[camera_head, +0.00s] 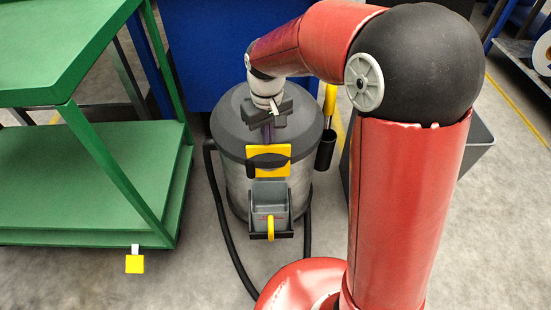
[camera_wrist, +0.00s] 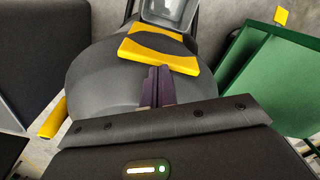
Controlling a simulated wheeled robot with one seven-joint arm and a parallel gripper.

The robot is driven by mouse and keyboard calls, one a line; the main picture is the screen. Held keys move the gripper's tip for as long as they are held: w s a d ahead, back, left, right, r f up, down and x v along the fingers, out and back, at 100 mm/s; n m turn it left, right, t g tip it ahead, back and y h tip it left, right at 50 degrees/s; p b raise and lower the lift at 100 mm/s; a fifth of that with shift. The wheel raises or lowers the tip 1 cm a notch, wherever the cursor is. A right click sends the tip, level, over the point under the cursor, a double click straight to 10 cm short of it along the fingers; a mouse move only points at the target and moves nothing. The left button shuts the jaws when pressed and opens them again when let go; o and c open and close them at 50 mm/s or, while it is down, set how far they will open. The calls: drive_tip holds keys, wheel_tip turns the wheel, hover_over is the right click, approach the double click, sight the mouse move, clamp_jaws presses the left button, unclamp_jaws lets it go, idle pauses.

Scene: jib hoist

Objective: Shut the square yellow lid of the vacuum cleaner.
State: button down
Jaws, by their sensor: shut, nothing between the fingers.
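The vacuum cleaner (camera_head: 232,175) is a grey drum with a dark domed top, standing on the floor in the head view. Its square yellow lid (camera_head: 281,152) stands raised at the front rim, behind an open grey box (camera_head: 270,196), with a dark oval piece across it. In the wrist view the lid (camera_wrist: 137,48) lies just beyond my fingertips. My gripper (camera_head: 268,138) is over the drum's top, pointing down at the lid's back side. Its purple fingers (camera_wrist: 158,72) are shut and empty. Their tips are at the lid's near edge; I cannot tell whether they touch.
A green shelf cart (camera_head: 90,195) stands at the left, with a yellow tag (camera_head: 135,264) at its edge. A black hose (camera_head: 222,215) curves around the drum's left side. A dark holder with a yellow handle (camera_head: 329,100) stands at the drum's right. A blue cabinet (camera_head: 205,60) is behind.

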drive_tip(key=shift+f+b, duration=0.3)
drive_tip(key=shift+f, duration=0.25)
drive_tip(key=shift+s+r, duration=0.1)
drive_tip(key=shift+s, duration=0.25)
drive_tip(key=shift+s, duration=0.2)
drive_tip(key=shift+s, duration=0.25)
idle(0.3)
drive_tip(key=shift+s+f, duration=0.2)
drive_tip(key=shift+s, duration=0.15)
drive_tip(key=shift+s, duration=0.2)
drive_tip(key=shift+s+f, duration=0.1)
drive_tip(key=shift+s, duration=0.45)
idle(0.4)
